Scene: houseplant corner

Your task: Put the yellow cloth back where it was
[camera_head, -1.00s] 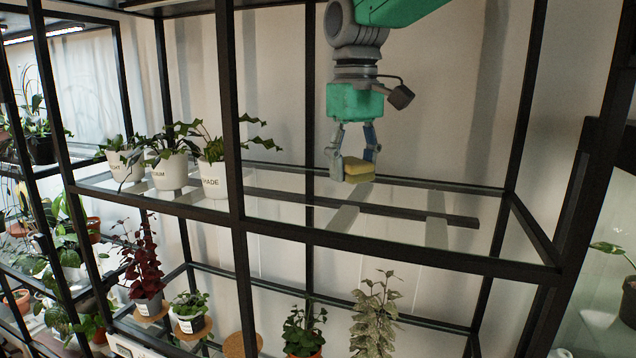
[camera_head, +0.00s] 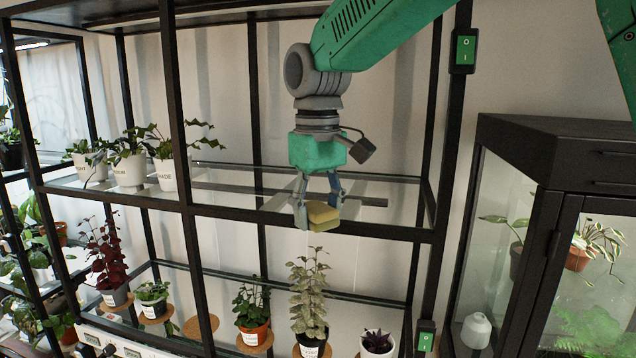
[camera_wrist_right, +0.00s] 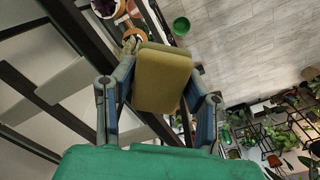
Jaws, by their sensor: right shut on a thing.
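The yellow cloth (camera_head: 323,217) is a folded, block-like yellow piece held in my right gripper (camera_head: 317,204). In the head view it overlaps the front rail of the upper glass shelf. In the right wrist view the cloth (camera_wrist_right: 163,78) sits between the two fingers of the right gripper (camera_wrist_right: 155,95), with floor and the black rack frame beyond it. Nothing appears to touch the cloth except the fingers. My left gripper is not in view.
Three white labelled pots (camera_head: 130,170) stand on the upper shelf's left part; its right part (camera_head: 260,182) is bare glass. Several potted plants (camera_head: 310,300) stand on the lower shelf. A black-framed glass cabinet (camera_head: 560,135) stands at right. A green round object (camera_wrist_right: 181,26) is on the floor.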

